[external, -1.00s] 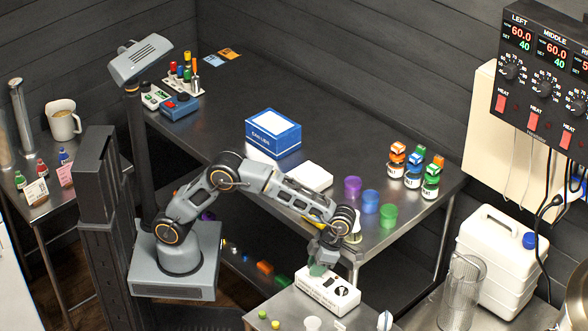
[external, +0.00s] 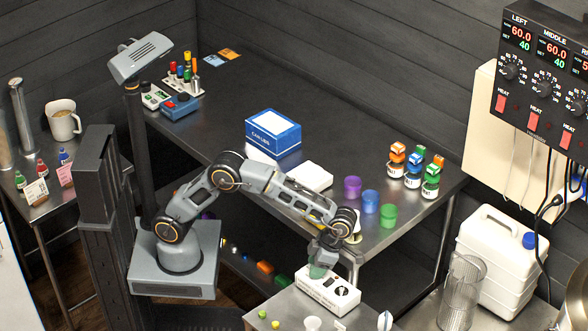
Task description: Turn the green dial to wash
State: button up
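A white box with dials (external: 327,297) sits on the low metal table at the lower middle of the external view. A dark round dial (external: 342,292) shows on its right part. My gripper (external: 318,268) points down over the left part of the box's top. A patch of green shows at the fingertips, where the green dial appears to be; the gripper hides most of it. The fingers are too small and covered to tell whether they are open or closed on the dial. The dial's pointer and marks cannot be read.
Small cups and caps lie on the low table (external: 275,303) in front of the box. Behind it, the large metal table (external: 330,120) holds purple, blue and green cups, capped jars and a blue box (external: 273,133). A white canister (external: 495,265) stands at right.

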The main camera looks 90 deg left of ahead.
jog(key=shift+o, duration=0.5)
jog(key=shift+r, duration=0.15)
jog(key=p+v, duration=0.3)
jog(key=v, duration=1)
jog(key=shift+r, duration=0.25)
jog(key=shift+w, duration=0.1)
